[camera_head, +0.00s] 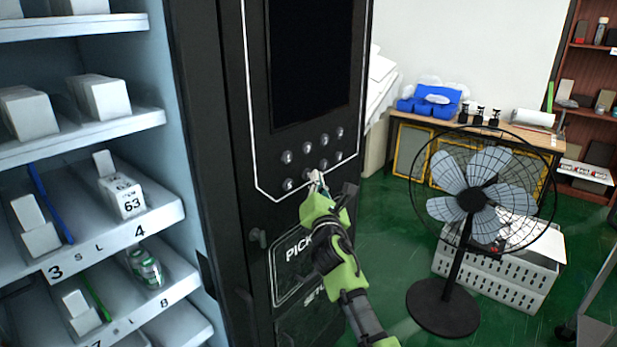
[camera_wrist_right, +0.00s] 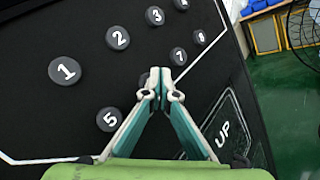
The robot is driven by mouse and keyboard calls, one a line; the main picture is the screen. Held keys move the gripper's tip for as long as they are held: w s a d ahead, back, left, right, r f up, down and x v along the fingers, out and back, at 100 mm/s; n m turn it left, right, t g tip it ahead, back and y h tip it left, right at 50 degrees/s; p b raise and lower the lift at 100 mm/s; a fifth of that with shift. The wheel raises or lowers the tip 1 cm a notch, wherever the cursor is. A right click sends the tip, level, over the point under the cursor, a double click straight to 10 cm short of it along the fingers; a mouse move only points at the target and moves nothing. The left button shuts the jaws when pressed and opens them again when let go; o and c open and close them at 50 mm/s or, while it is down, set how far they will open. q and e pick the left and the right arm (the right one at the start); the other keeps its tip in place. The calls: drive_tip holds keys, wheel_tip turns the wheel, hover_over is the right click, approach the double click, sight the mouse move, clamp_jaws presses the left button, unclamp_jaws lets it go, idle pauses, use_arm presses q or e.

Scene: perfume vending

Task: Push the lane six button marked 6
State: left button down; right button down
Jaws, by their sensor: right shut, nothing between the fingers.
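The control panel (camera_head: 268,170) of the black machine carries two rows of round buttons. In the right wrist view the buttons 1 (camera_wrist_right: 65,71), 2 (camera_wrist_right: 117,38), 5 (camera_wrist_right: 110,119) and 7 (camera_wrist_right: 178,57) are readable. The spot between 5 and 7, where the button marked 6 sits, is mostly covered by my fingertips, and its number is hidden. My right gripper (camera_head: 315,177) is shut and empty, its tips in front of that spot; it also shows in the right wrist view (camera_wrist_right: 160,92). I cannot tell whether the tips touch the button. My left gripper is not in view.
A dark screen (camera_head: 309,60) is above the buttons, and a pickup flap (camera_head: 290,262) is below. Shelves with white boxes (camera_head: 122,195) stand at the left. A standing fan (camera_head: 472,199) is at the right on the green floor, before a table (camera_head: 540,137).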

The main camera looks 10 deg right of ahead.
drive_tip(key=shift+w+a+b, duration=0.3)
drive_tip(key=shift+w+a, duration=0.05)
idle(0.8)
drive_tip(key=shift+s+d+p, duration=0.5)
drive_tip(key=shift+s+p, duration=0.2)
drive_tip(key=shift+p, duration=0.05)
drive_tip(key=s+d+p, duration=0.1)
drive_tip(key=s, duration=0.1)
drive_tip(key=s+d+p, duration=0.2)
drive_tip(key=shift+d, duration=0.1)
idle(0.4)
drive_tip(key=shift+w+f, duration=0.1)
idle(0.4)
